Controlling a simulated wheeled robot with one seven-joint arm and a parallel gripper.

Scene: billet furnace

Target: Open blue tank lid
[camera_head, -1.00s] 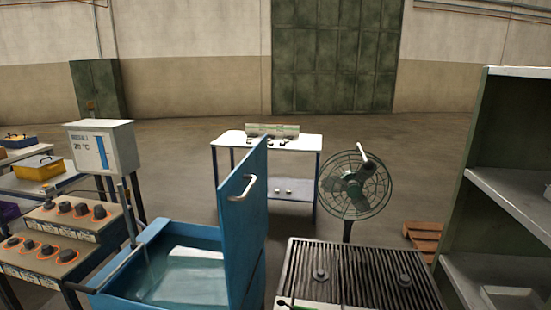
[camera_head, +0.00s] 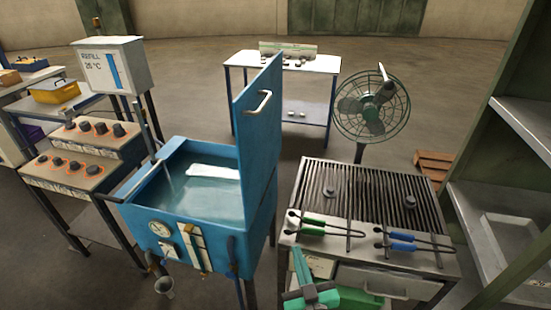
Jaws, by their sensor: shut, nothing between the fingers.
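The blue tank (camera_head: 186,204) stands left of centre, on legs, with water (camera_head: 203,187) in it. Its blue lid (camera_head: 262,140) stands up at about a right angle along the tank's right edge, so the tank is open on top. A pale bright patch shows on the water.
Left are a control console (camera_head: 68,176) and a grey refill box (camera_head: 112,65). Right are a ribbed grill (camera_head: 365,188) with green- and blue-handled tongs, a fan (camera_head: 371,106) and shelving (camera_head: 525,120). An unclear green object (camera_head: 311,297) is at the bottom edge. A white table (camera_head: 283,62) stands behind.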

